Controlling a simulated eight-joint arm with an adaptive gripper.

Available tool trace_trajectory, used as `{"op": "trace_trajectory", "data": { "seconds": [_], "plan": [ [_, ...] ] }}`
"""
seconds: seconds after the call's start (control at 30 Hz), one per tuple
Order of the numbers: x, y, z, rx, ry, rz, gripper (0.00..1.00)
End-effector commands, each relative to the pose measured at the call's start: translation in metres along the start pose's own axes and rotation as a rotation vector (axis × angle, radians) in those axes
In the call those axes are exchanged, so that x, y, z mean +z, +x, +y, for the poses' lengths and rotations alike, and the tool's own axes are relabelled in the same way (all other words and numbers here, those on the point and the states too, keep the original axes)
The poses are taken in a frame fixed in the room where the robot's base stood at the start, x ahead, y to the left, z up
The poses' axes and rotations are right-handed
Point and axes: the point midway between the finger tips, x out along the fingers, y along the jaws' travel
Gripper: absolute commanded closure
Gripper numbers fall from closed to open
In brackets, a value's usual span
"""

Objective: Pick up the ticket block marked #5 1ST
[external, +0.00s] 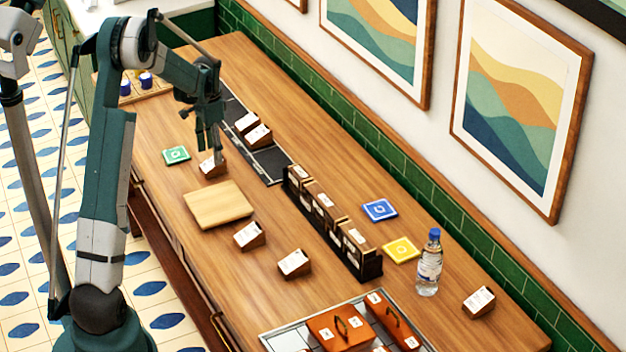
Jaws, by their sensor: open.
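My gripper (214,150) points down, its fingertips at or just above a wooden ticket block (211,168) with a white face. The fingers partly cover this block, and I cannot tell whether they touch it. My gripper is open. Similar ticket blocks stand on the counter: one (249,236) right of the cutting board, one (294,263) nearer the front, and one (478,302) at the far right. Two more, one (246,122) behind the other (258,135), stand on the dark strip. The markings are too small to read, so I cannot tell which is #5 1ST.
A wooden board (218,204) lies near the gripper, with a green square (176,155) to its left. A dark rack (372,266) holds several blocks. Blue (380,210) and yellow (401,250) squares, a water bottle (429,265) and a tray (270,335) with orange boxes stand right.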

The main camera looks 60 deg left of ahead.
Motion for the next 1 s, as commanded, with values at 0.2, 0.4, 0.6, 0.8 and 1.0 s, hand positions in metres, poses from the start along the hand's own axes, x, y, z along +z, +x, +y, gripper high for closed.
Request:
{"op": "trace_trajectory", "data": {
  "seconds": [0.2, 0.4, 0.6, 0.8, 1.0],
  "plan": [
    [0.0, 0.003, 0.0, 0.0, 0.0, 0.0, 0.5],
    [0.0, 0.004, 0.0, 0.0, 0.0, 0.0, 0.5],
    [-0.001, 0.016, -0.001, 0.0, 0.0, 0.0, 0.5],
    [-0.002, 0.037, -0.002, 0.0, 0.0, 0.0, 0.5],
    [-0.002, 0.052, -0.003, 0.0, 0.0, 0.0, 0.5]
  ]
}}
